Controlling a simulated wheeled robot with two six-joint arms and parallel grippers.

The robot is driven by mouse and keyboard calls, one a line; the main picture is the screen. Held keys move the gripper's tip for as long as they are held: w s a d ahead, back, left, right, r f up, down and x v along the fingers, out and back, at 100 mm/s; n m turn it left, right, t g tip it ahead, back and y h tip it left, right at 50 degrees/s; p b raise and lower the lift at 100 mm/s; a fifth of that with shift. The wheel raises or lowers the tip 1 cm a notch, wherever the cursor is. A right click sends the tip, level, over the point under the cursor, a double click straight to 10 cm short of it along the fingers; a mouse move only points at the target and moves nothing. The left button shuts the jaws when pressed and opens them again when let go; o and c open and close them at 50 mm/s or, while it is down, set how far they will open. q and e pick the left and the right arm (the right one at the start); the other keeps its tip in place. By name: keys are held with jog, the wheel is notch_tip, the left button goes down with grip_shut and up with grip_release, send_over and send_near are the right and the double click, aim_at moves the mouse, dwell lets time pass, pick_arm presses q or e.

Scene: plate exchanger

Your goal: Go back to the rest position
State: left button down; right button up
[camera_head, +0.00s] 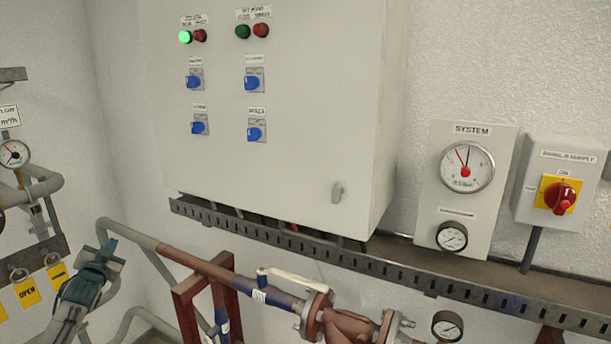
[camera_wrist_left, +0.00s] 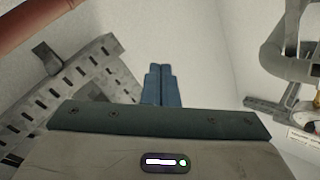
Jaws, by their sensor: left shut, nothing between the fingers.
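My left gripper (camera_head: 108,248) is at the lower left in the head view, its fingers pointing up. In the left wrist view its two blue-grey fingers (camera_wrist_left: 162,84) lie side by side, shut with nothing between them. It is in front of the wall, near a grey-to-red pipe (camera_head: 195,264), and appears apart from it. I cannot tell the exact depth between them. My right gripper is not in view.
A grey control cabinet (camera_head: 270,130) with blue switches and a lit green lamp (camera_head: 184,37) is above a perforated cable tray (camera_head: 400,270). A red main switch (camera_head: 560,198) is at the right. Yellow tags (camera_head: 27,293) hang at the lower left. Red pipework stands at bottom centre.

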pick_arm(q)
jog(key=s+d+f+g+h, duration=0.1)
jog(key=s+d+f+g, duration=0.15)
jog(key=f, duration=1.05)
jog(key=s+d+f+g, duration=0.15)
jog(key=s+f, duration=0.25)
jog(key=f, duration=0.9)
jog(key=s+d+f+n+g+h, duration=0.1)
jog(key=s+d+f+g, duration=0.15)
jog(key=s+f, duration=0.6)
jog(key=s+d+f+n+g, duration=0.1)
jog(key=s+d+f+g, duration=0.3)
jog(key=f, duration=0.8)
jog(key=s+d+f+g+h, duration=0.1)
jog(key=s+d+f, duration=0.3)
jog(key=s+f, duration=0.65)
jog(key=s+d+f+g, duration=0.1)
jog(key=s+d+f, duration=0.5)
jog(key=s, duration=0.8)
jog(key=s+d+f+g+h, duration=0.15)
jog(key=s+d+f, duration=0.3)
jog(key=s, duration=0.75)
jog(key=s+d+f+g, duration=0.2)
jog(key=s+d+f, duration=0.25)
jog(key=s, duration=0.75)
notch_tip(320, 180, down, 8)
jog(key=b, duration=0.8)
jog(key=shift+s+d+n, duration=0.3)
jog(key=shift+s, duration=0.05)
jog(key=shift+f, duration=0.1)
